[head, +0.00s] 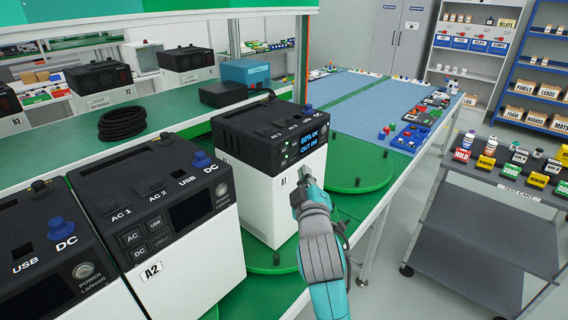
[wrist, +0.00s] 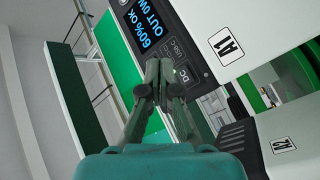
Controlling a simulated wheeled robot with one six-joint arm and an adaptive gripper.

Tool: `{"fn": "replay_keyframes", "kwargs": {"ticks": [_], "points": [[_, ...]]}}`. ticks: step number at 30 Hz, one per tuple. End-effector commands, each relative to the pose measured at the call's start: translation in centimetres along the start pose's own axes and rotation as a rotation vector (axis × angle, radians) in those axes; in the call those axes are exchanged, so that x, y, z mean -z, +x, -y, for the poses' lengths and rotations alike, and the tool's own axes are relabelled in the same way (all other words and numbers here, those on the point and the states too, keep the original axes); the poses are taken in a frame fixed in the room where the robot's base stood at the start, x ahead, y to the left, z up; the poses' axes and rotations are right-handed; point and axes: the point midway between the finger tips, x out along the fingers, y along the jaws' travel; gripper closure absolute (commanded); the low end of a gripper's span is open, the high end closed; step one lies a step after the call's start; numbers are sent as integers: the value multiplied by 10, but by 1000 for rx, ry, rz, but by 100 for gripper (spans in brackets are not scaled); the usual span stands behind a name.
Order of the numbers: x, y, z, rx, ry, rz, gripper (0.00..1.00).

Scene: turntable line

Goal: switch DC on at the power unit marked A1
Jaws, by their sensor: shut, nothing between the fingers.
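The power unit marked A1 (head: 258,180) is a white box with a black top and front panel, standing on a green turntable (head: 355,170). Its lit screen (head: 313,140) reads "60% OK" and "OUT 0W" in blue; it also shows in the wrist view (wrist: 146,25). The A1 label (wrist: 228,46) is at the right there. The DC button (wrist: 187,76) sits on the black panel beside the screen. My gripper (head: 304,183) is shut and empty in front of the panel. In the wrist view its fingertips (wrist: 162,72) appear just beside the DC button; I cannot tell whether they touch.
A unit marked A2 (head: 195,245) stands left of A1, with another unit further left. A black coiled cable (head: 122,122) lies on the green bench behind. A grey test cart (head: 480,225) stands at the right, with open floor between.

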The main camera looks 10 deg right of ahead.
Motion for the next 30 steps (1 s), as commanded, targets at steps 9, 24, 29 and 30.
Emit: {"fn": "replay_keyframes", "kwargs": {"ticks": [9,24,29,30], "points": [[-9,-13,-9,0,0,-1,100],[-9,-13,-9,0,-1,-1,100],[-13,-16,-4,5,3,1,100],[-18,-19,0,11,6,1,100]]}}
